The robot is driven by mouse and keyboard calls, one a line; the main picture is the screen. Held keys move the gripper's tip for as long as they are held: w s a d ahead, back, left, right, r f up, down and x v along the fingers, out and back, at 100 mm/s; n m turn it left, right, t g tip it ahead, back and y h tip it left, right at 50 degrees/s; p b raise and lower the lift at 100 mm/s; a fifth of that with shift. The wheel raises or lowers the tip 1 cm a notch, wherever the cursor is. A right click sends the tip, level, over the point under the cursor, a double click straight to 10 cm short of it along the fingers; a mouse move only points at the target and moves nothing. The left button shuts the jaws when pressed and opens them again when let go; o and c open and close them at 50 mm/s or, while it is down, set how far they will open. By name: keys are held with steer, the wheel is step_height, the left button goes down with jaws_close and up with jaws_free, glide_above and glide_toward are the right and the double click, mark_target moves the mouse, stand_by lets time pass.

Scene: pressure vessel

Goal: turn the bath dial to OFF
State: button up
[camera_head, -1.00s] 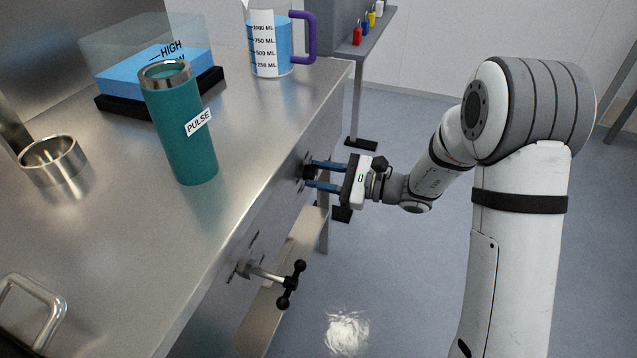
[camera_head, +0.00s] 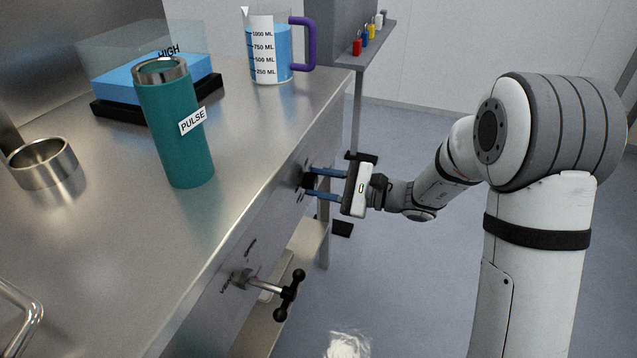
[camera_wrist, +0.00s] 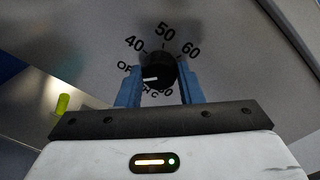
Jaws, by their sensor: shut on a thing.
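The bath dial (camera_wrist: 158,70) is a round black knob with a white pointer mark on the front panel of the steel bench. In the wrist view, its pointer lies toward the left, close to the partly hidden OFF label (camera_wrist: 124,67). The marks 40, 50 and 60 are printed around its upper side; the lower lettering is partly covered. My gripper (camera_wrist: 161,82) has its two blue fingers on either side of the knob and is shut on it. In the head view, my gripper (camera_head: 312,184) reaches the panel from the right, and the dial is mostly hidden by the fingertips.
A black T-handle (camera_head: 290,295) sticks out of the panel nearer the camera. Open floor lies right of the bench.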

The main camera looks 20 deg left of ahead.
steer(key=o, duration=1)
steer(key=shift+d, duration=0.15)
steer(key=d+p, duration=0.1)
steer(key=d, duration=0.2)
steer(key=d+p, duration=0.1)
steer(key=d, duration=0.3)
steer(key=shift+s+d+r, duration=0.1)
steer(key=shift+s+d, duration=0.1)
steer(key=shift+d, duration=0.1)
